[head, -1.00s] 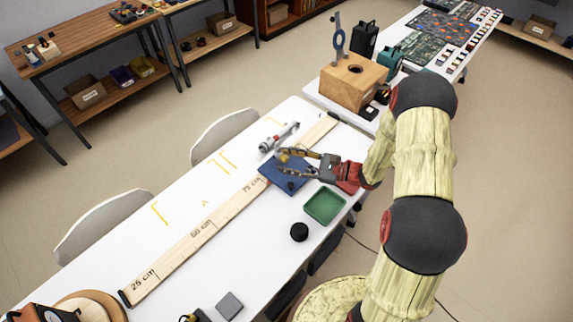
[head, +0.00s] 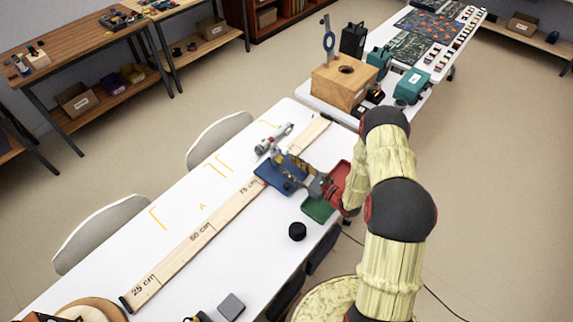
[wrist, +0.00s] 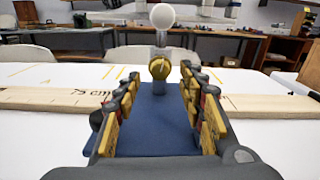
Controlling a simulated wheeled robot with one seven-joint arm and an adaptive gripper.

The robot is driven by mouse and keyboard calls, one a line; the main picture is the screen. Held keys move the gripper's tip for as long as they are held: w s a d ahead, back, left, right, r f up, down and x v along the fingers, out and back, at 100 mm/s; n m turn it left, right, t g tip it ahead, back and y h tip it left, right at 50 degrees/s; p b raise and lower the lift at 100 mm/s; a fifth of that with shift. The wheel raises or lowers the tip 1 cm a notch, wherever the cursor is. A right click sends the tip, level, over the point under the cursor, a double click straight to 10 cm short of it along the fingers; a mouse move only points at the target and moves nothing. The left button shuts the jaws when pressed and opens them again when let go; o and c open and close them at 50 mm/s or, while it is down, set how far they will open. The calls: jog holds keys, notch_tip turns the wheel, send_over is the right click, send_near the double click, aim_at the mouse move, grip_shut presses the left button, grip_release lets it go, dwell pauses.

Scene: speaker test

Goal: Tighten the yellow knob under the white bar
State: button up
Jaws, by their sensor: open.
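The yellow knob (wrist: 160,67) shows in the middle of the wrist view, on a grey post below a round white end (wrist: 162,15). This looks like the white bar seen end-on. In the head view the white bar (head: 274,138) lies slanted on a small stand beyond the ruler; the knob cannot be made out there. My gripper (wrist: 160,82) is open and empty. Its yellow-padded fingers stand left and right of the knob in the picture, with the knob beyond the tips. In the head view my gripper (head: 292,172) is low over the blue mat (head: 268,175).
A long wooden ruler (head: 200,232) crosses the white table. A green tray (head: 316,209), partly hidden by my arm, and a black round piece (head: 297,231) are near the front edge. A wooden box (head: 340,85) stands farther back. White chairs line the far side.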

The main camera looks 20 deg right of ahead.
aim_at(280, 160)
jog(key=shift+x, duration=1.1)
jog(key=shift+c, duration=1.1)
jog(key=c, duration=0.7)
grip_shut()
